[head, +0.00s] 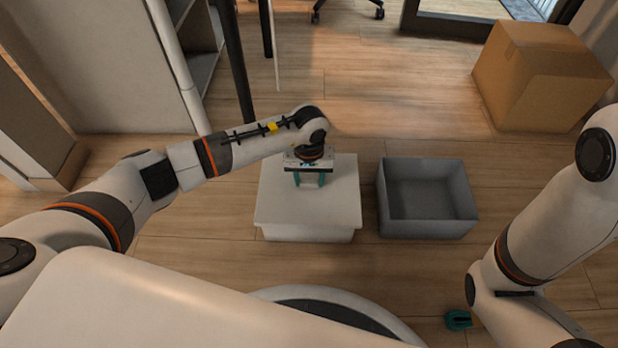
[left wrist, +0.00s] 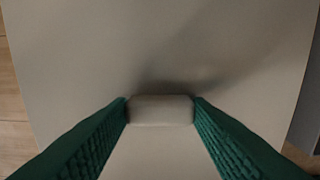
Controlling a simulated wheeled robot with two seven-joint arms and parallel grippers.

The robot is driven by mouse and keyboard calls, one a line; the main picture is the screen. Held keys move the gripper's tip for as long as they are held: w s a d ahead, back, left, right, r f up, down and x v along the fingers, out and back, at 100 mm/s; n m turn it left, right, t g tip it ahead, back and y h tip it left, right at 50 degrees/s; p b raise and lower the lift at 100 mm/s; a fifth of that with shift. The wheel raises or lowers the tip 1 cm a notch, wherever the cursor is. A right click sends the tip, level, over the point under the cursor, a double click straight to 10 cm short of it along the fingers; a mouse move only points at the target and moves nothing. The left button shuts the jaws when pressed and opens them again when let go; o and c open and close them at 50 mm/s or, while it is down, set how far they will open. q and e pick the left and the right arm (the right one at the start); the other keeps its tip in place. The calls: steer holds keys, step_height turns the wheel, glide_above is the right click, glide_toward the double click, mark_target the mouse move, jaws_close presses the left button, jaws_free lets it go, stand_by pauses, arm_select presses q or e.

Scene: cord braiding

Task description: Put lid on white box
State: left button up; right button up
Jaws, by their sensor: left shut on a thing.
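The white lid (head: 335,205) is over the white box (head: 308,235), whose lower wall shows under the lid's front edge. The lid looks roughly square with the box; I cannot tell whether it is fully seated. My left gripper (head: 311,181) points down at the lid's middle. In the left wrist view its green fingers (left wrist: 160,112) are shut on the lid's pale handle (left wrist: 160,109), and the flat lid top (left wrist: 150,50) fills most of the picture. My right gripper (head: 458,320) shows only as a small green part at the lower right, far from the box.
An empty grey open bin (head: 428,223) stands close to the right of the white box. A cardboard box (head: 540,75) stands at the back right. A shelf (head: 200,45) and dark uprights are at the back left. Wood floor is clear behind the bin.

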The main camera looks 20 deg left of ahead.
arm_select(q)
steer(key=shift+f+b, duration=0.55)
steer(key=shift+f, duration=0.05)
steer(key=o, duration=1.1)
